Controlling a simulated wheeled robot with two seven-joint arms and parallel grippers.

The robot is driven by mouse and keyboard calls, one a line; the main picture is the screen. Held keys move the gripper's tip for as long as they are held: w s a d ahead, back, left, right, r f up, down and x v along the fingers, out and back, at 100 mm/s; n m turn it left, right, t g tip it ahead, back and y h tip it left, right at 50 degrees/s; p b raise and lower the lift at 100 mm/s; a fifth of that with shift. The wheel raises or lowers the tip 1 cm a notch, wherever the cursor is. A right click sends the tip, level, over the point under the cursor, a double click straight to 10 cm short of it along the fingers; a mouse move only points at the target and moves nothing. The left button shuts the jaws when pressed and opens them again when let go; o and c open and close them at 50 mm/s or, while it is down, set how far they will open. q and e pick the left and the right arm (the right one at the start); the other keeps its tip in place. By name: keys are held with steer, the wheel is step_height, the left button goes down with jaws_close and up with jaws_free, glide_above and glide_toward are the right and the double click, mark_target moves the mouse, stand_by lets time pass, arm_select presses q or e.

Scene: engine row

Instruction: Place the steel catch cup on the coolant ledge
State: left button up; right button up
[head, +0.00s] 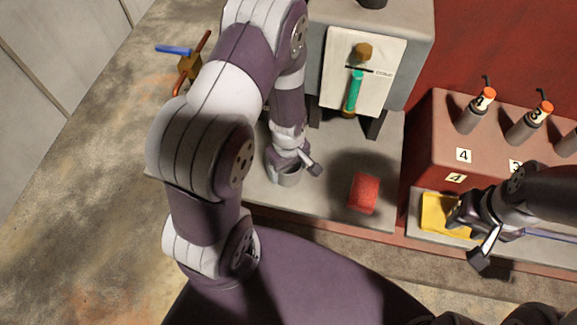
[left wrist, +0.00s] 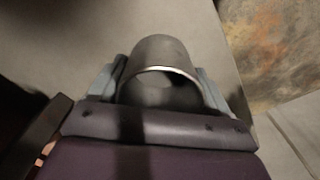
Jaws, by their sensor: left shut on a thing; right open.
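The steel catch cup (head: 287,178) is a grey metal cylinder, seen in the head view below the coolant tank (head: 415,25) at the left part of the grey coolant ledge (head: 330,207). My left gripper (head: 293,165) is shut on the cup. In the left wrist view the cup (left wrist: 160,50) sits between the two fingers, its open rim showing. I cannot tell whether its base touches the ledge. My right gripper (head: 468,240) is open and empty, beside the yellow block (head: 440,214) at the right.
A red block (head: 364,192) lies on the ledge right of the cup. A green sight glass (head: 354,90) with a brass fitting is on the tank's front. Numbered grey injectors with orange tops (head: 470,112) stand on the red engine block. A valve with a blue handle (head: 174,49) is at the upper left.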

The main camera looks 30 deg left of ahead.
arm_select(q)
steer(key=shift+s+f, duration=0.25)
steer(key=shift+f, duration=0.45)
steer(key=shift+w+f, duration=0.1)
steer(key=shift+f, duration=0.05)
steer(key=o, duration=1)
steer(key=s+r+m, duration=0.1)
steer(key=r+m, duration=0.3)
steer(key=r, duration=0.2)
steer(key=s+d+r+m+t, duration=0.1)
steer(key=s+r+m, duration=0.1)
steer(key=r+m, duration=0.2)
steer(key=s+d+r+m, duration=0.1)
steer(key=r+m, duration=0.3)
steer(key=r, duration=0.5)
steer(key=shift+s+d+r, duration=0.15)
steer(key=shift+r, duration=0.1)
